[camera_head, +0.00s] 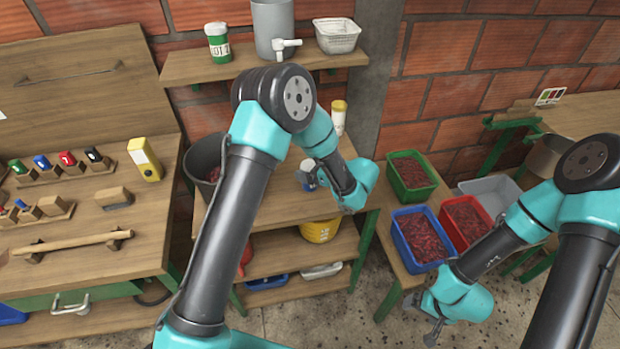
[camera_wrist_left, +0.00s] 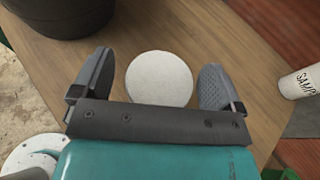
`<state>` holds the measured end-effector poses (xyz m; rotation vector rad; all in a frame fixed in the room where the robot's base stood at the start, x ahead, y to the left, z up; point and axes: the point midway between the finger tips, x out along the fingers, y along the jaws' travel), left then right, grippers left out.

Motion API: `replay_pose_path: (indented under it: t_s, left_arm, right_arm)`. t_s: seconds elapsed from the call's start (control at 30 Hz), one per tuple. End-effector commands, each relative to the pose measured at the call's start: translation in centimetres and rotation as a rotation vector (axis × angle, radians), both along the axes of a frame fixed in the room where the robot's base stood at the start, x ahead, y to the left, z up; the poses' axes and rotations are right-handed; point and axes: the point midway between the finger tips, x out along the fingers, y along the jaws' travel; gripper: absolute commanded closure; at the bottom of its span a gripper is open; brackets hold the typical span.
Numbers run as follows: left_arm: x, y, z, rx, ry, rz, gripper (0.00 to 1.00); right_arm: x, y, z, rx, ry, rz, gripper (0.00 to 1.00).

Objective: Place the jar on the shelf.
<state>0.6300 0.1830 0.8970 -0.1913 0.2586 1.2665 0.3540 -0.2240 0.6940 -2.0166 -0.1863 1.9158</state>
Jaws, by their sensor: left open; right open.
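A jar with a round white top (camera_wrist_left: 160,79) stands on the wooden table between the spread fingers of my left gripper (camera_wrist_left: 157,72) in the left wrist view. The fingers are open, one on each side, with small gaps to it. In the head view the jar's white top (camera_head: 307,165) shows partly, the rest hidden by my left gripper (camera_head: 311,179). The wooden wall shelf (camera_head: 200,74) is above the back of the table. My right gripper (camera_head: 423,318) is open and empty, low at the right, over the floor in front of the crates.
The shelf holds a green-and-white container (camera_head: 217,42), a grey tank (camera_head: 273,25) with a tap and a white basket (camera_head: 337,36). A sample container (camera_head: 339,115) and a dark bucket (camera_head: 203,158) flank the jar. Several crates of red cherries (camera_head: 421,236) stand to the right.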

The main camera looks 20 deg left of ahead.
Motion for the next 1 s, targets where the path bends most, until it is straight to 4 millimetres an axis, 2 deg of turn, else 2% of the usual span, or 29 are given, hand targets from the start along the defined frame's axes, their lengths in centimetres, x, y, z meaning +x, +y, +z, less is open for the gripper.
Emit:
replay_pose_path:
  t_s: [0.4, 1.0]
  left_arm:
    - [-0.01, -0.05, 0.04, 0.0, 0.0, 0.0, 0.1]
    - [-0.01, -0.06, 0.04, 0.0, 0.0, 0.0, 0.67]
  right_arm:
    - [0.0, 0.0, 0.0, 0.0, 0.0, 0.0, 0.14]
    - [0.0, 0.0, 0.0, 0.0, 0.0, 0.0, 0.14]
